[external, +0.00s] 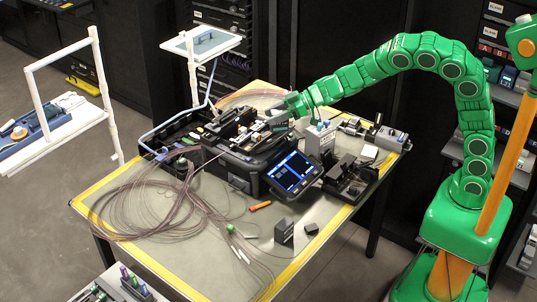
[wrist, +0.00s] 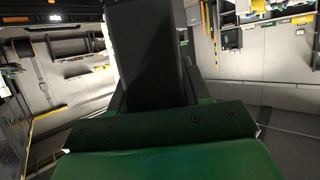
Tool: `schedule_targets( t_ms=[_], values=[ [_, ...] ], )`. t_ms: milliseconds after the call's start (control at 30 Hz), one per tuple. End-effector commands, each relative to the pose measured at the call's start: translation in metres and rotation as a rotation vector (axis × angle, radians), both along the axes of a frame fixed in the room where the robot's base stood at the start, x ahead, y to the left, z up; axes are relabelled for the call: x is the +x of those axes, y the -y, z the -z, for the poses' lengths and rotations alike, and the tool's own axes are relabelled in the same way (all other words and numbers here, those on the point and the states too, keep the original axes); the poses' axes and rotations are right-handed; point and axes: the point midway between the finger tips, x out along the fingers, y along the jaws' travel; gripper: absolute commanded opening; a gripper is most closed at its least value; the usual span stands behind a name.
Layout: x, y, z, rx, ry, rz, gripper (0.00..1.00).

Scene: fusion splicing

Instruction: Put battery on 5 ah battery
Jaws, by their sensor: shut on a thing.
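My green arm reaches in from the right, and my gripper (external: 286,108) is over the black splicer case in the external view. It is shut on a dark block, seemingly the battery (wrist: 147,50), which fills the upper middle of the wrist view. The fingertips are hard to make out in the external view. A dark grey upright block (external: 284,231), possibly the 5 ah battery, stands near the table's front edge, well apart from my gripper. A small black block (external: 312,229) lies just right of it. I cannot read labels on either.
The splicer (external: 240,130) with its tilted blue screen (external: 292,172) fills the middle of the table (external: 130,254). Coiled fibres (external: 135,205) spread at the left. A black device (external: 350,178) and a grey box (external: 320,138) stand at the right. An orange tool (external: 260,206) lies in front.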

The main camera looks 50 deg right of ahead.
Motion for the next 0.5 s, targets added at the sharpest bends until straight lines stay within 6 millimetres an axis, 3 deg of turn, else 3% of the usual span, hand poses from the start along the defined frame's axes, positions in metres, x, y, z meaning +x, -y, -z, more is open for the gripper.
schedule_targets(
  t_ms=[33, 300, 500],
  values=[
    [0.01, 0.021, 0.0, 0.0, 0.0, 0.039, 0.05],
    [0.05, 0.124, 0.004, 0.001, 0.0, 0.232, 0.05],
    [0.066, 0.187, 0.008, -0.001, 0.001, 0.344, 0.05]
  ],
)
